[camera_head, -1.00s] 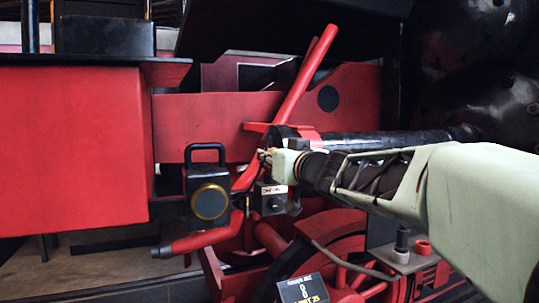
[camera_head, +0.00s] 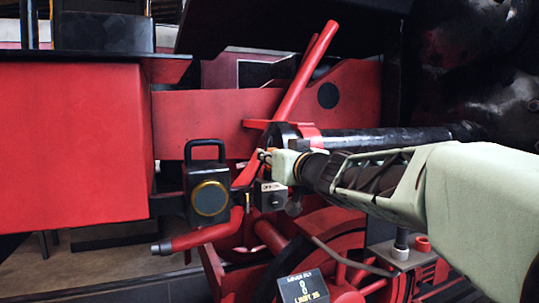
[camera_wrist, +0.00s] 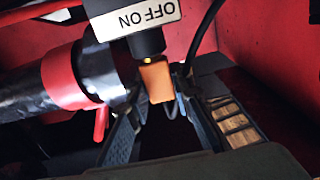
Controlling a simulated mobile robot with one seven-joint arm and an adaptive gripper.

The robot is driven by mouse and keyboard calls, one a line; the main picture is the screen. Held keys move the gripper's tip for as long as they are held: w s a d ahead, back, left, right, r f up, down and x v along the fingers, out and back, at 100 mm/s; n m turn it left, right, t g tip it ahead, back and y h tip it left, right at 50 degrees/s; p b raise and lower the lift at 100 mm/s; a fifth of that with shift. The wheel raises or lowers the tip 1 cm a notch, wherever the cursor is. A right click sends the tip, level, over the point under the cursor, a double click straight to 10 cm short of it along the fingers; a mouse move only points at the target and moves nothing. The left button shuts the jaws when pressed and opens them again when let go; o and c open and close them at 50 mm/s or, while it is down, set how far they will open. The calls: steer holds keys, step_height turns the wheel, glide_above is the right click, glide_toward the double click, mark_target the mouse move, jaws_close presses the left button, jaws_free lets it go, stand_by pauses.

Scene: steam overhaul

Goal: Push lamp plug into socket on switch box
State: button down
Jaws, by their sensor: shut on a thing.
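The switch box (camera_head: 271,197) is dark with a pale OFF/ON label. In the wrist view its label (camera_wrist: 138,18) reads upside down at the top. The dark socket part (camera_wrist: 147,43) is below the label, with a small brass ring under it. The orange plug (camera_wrist: 157,84) lines up with this end and seems to touch the brass; how deep it sits I cannot tell. My gripper (camera_wrist: 160,78) is shut on the plug, and a thin grey cord loops beside it. In the head view my gripper (camera_head: 266,156) is just above the box. The lamp (camera_head: 208,196) stands left of the box.
A red slanted lever (camera_head: 306,70) rises behind my gripper. A black rod with a red collar (camera_wrist: 62,80) lies close left of my fingers in the wrist view.

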steer(key=c, duration=1.6)
jaws_free()
steer(key=shift+r, duration=5)
steer(key=shift+d, duration=0.1)
